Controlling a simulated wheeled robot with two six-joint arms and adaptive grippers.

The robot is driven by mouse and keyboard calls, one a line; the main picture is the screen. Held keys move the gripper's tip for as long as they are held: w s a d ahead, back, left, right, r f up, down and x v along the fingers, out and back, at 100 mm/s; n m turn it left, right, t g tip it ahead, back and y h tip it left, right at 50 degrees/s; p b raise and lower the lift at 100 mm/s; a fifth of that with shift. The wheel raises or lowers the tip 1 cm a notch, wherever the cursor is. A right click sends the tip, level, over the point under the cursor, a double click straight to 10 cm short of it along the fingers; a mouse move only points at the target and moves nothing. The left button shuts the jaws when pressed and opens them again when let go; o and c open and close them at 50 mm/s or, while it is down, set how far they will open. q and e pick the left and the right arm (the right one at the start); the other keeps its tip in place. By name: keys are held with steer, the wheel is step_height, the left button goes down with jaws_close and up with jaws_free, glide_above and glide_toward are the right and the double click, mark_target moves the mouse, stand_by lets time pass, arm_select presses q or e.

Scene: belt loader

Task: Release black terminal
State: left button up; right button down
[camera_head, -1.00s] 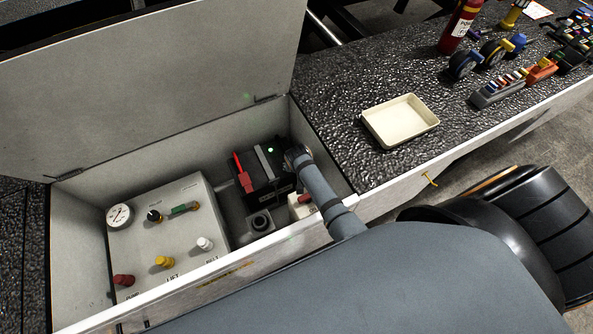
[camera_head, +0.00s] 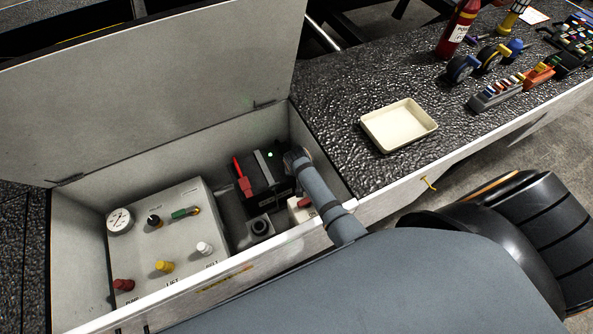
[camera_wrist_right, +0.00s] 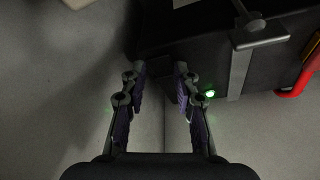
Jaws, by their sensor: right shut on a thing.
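The battery is a black box in the open compartment, with a grey strap (camera_head: 264,166), a green light (camera_head: 271,154) and a red terminal clamp (camera_head: 242,176) at its left. My right gripper (camera_head: 297,160) reaches down at the battery's right end, its fingers mostly hidden by my arm in the head view. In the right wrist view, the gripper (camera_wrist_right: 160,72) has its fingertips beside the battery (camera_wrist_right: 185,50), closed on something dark. This appears to be the black terminal, but its outline is lost against the battery. My left gripper is in neither view.
The grey lid (camera_head: 150,90) stands open behind the compartment. A control panel (camera_head: 180,235) with knobs and a gauge fills the left side. The front wall (camera_head: 230,275) runs close under my arm. A cream tray (camera_head: 399,126) sits on the deck to the right.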

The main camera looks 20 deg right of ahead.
steer(key=shift+w+a+r+g+p, duration=0.15)
steer(key=shift+w+r+g+p, duration=0.15)
steer(key=shift+r+g+p, duration=0.45)
steer(key=shift+w+r+g, duration=0.2)
steer(key=shift+w+g, duration=0.1)
steer(key=shift+g, duration=0.35)
steer(key=shift+w+r+g+b, duration=0.15)
steer(key=shift+w+g+b, duration=0.2)
steer(key=shift+g+b, duration=0.35)
steer(key=shift+w+a+r+g+b, duration=0.1)
steer(key=shift+w+r+g+b, duration=0.15)
steer(key=shift+g+b, duration=0.45)
steer(key=shift+w+r+g+b, duration=0.25)
steer(key=shift+r+g+b, duration=0.25)
steer(key=shift+b, duration=0.5)
steer(key=shift+f, duration=0.1)
